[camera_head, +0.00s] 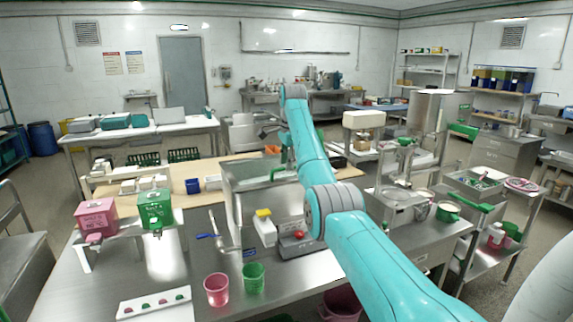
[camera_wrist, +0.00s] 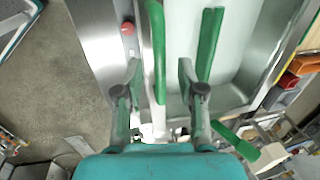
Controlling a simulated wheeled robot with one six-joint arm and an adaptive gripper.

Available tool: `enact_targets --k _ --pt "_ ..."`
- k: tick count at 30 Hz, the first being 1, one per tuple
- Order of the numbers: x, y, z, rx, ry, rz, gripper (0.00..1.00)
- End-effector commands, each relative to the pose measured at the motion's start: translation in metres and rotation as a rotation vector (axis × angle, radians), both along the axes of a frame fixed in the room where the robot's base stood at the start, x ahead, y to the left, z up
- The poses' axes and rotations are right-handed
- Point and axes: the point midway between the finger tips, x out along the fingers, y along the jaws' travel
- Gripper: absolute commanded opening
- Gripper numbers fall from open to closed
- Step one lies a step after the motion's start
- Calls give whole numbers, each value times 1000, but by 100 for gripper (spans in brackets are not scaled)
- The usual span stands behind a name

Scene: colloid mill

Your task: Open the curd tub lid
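The steel curd tub (camera_head: 262,205) stands on the bench in the middle of the head view, with a green bar (camera_head: 279,172) at its top. In the wrist view the tub (camera_wrist: 255,60) fills the upper right, showing a smooth grey surface inside its rim. I cannot tell its lid from the tub. A long green bar (camera_wrist: 157,50) runs between the fingertips of my gripper (camera_wrist: 158,72). A second green bar (camera_wrist: 209,45) lies right of the fingers. My gripper is open, fingers apart on both sides of the first bar, with no clear contact. My arm partly hides the tub in the head view.
Pink (camera_head: 216,290) and green (camera_head: 253,278) cups are at the front. Pink (camera_head: 96,215) and green (camera_head: 155,208) boxes stand left.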

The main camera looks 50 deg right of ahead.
Motion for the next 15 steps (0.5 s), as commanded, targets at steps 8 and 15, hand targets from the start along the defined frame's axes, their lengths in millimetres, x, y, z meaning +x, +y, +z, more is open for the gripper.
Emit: enact_targets --k 8,15 --pt "2 -1 -9 1 1 -2 39" --pt "1 -1 -9 0 0 -2 19"
